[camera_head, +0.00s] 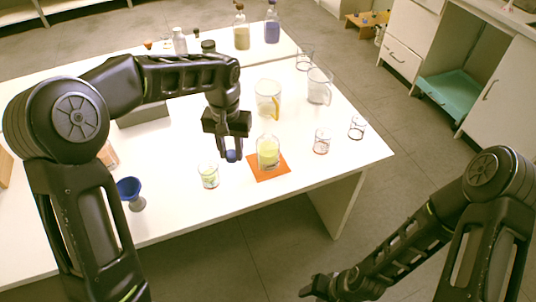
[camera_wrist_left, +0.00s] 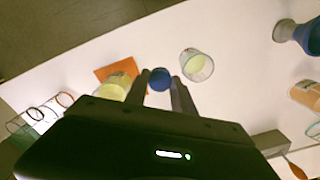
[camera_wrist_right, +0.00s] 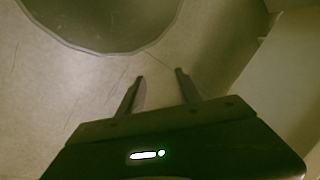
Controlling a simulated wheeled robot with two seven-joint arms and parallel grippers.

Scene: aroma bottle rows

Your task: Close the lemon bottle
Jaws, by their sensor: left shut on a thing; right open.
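My left gripper (camera_head: 232,155) is shut on a small round blue cap (camera_head: 232,156); the cap also shows between the fingertips in the left wrist view (camera_wrist_left: 160,79). It is held between two vessels, apart from both. To its right, a clear vessel with yellow liquid (camera_head: 268,153) stands upright on an orange mat (camera_head: 256,174). To its lower left, a smaller clear vessel with pale yellow-green content (camera_head: 208,176) stands on the white table. No label is readable, so I cannot tell which is the lemon bottle. My right gripper (camera_wrist_right: 160,78) is open and empty, low over the floor.
A blue funnel-like cup (camera_head: 129,188) stands at the table's left front. Two glass jugs (camera_head: 268,98) (camera_head: 319,88) and small glasses (camera_head: 322,141) (camera_head: 357,128) are behind and right. Bottles (camera_head: 241,35) (camera_head: 272,25) stand at the back. The front right tabletop is clear.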

